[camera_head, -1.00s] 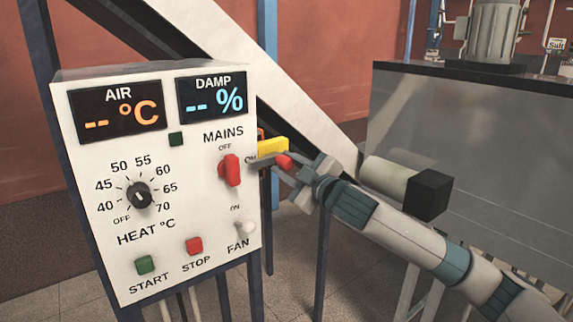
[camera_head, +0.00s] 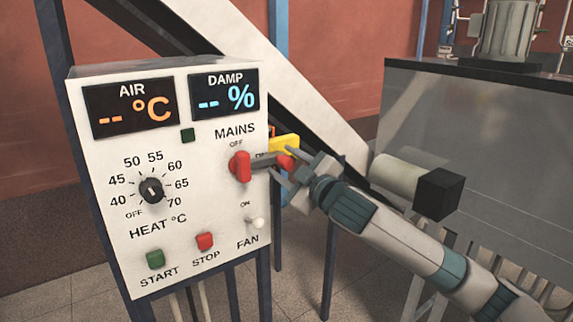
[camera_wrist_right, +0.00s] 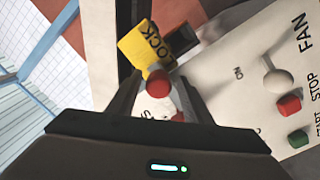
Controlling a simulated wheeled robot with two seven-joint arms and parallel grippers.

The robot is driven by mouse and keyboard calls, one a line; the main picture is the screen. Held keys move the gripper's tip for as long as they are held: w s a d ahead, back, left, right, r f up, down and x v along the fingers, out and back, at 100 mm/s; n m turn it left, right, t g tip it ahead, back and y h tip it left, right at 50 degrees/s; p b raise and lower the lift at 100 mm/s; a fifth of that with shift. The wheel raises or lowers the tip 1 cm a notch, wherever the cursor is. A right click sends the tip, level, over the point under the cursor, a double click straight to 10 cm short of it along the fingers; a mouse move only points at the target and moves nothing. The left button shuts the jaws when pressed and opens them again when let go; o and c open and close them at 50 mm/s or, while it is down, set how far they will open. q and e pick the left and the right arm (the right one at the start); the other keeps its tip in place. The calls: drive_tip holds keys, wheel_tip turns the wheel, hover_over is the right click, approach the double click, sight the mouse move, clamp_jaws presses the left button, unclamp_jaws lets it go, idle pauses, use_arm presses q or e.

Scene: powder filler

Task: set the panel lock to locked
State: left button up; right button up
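The yellow lock plate (camera_head: 284,144) sits at the right edge of the white control panel (camera_head: 185,215). It reads LOCK in the right wrist view (camera_wrist_right: 145,45). A red ball-shaped knob (camera_head: 285,163) is just below the plate, and also shows in the wrist view (camera_wrist_right: 158,82). My right gripper (camera_head: 279,168) is open at the panel's right side, its fingers (camera_wrist_right: 157,92) on either side of the red knob. I cannot tell whether they touch it. The lock's setting is not readable. My left gripper is out of view.
The red MAINS switch (camera_head: 240,167) is close left of my right gripper's fingers. The white FAN toggle (camera_head: 256,223) is below. A pale diagonal beam (camera_head: 320,115) runs behind, and a grey metal tank (camera_head: 490,150) stands to the right.

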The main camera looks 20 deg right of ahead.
drive_tip(key=shift+f, duration=0.1)
drive_tip(key=shift+s+d, duration=0.1)
drive_tip(key=shift+d, duration=0.05)
drive_tip(key=shift+s+d+f+b, duration=0.1)
drive_tip(key=shift+s+d+b, duration=0.05)
drive_tip(key=shift+s+b, duration=0.4)
drive_tip(key=b+v, duration=0.6)
drive_tip(key=v, duration=1)
drive_tip(key=shift+r, duration=0.2)
